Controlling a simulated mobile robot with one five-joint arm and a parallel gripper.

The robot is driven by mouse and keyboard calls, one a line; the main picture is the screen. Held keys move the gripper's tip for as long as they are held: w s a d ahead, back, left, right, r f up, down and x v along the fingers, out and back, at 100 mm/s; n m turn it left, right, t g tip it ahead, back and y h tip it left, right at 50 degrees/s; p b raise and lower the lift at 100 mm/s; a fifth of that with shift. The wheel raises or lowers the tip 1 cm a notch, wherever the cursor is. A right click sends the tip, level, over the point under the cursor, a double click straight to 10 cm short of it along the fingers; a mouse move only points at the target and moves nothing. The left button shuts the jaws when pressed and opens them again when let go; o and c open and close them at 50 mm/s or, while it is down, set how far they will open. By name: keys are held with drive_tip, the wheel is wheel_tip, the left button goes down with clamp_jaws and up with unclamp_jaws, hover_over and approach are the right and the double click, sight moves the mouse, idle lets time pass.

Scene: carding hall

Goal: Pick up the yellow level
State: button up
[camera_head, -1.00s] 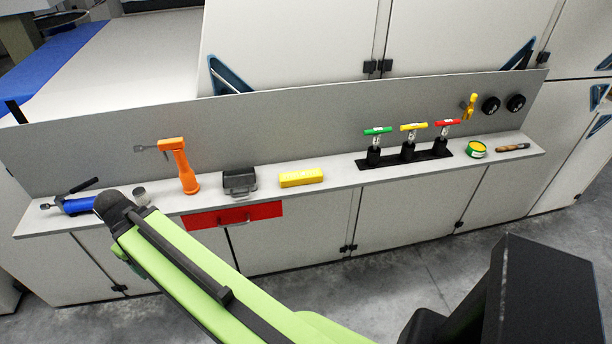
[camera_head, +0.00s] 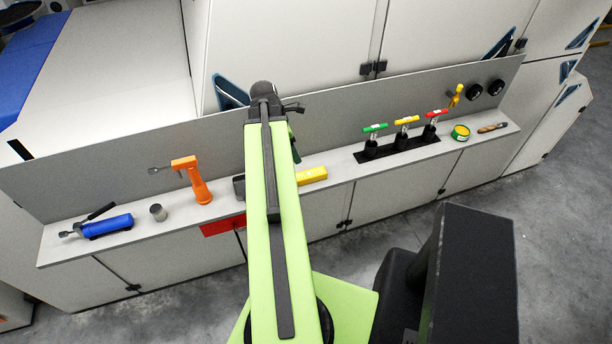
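The yellow level (camera_head: 313,175) is a small yellow block lying on the narrow grey shelf (camera_head: 341,166). Its left end is hidden behind my green arm. My arm reaches up across the middle of the view, in front of the shelf. Its dark end stands above shelf height in the picture, near the grey back panel. The gripper fingers are mostly hidden behind the arm, and I cannot tell whether they are open or shut.
Left of my arm are an orange tool (camera_head: 191,180), a metal cylinder (camera_head: 158,212) and a blue tool (camera_head: 106,224). A dark object (camera_head: 239,187) is partly hidden. Right are a rack with coloured T-handles (camera_head: 404,142), a green-yellow tin (camera_head: 460,133) and a wooden-handled tool (camera_head: 492,128). A red panel (camera_head: 222,225) hangs below.

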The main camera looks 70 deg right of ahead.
drive_tip(key=b, duration=1)
hover_over(306, 174)
drive_tip(key=a, duration=0.2)
drive_tip(key=f, duration=0.7)
drive_tip(key=w+f, duration=0.1)
drive_tip(key=f, duration=0.3)
drive_tip(key=shift+d, duration=0.15)
drive_tip(key=shift+s+f, duration=0.15)
drive_tip(key=shift+d, duration=0.1)
drive_tip(key=b+x, duration=0.5)
drive_tip(key=shift+w+d+f, duration=0.1)
drive_tip(key=shift+w+d, duration=0.1)
clamp_jaws()
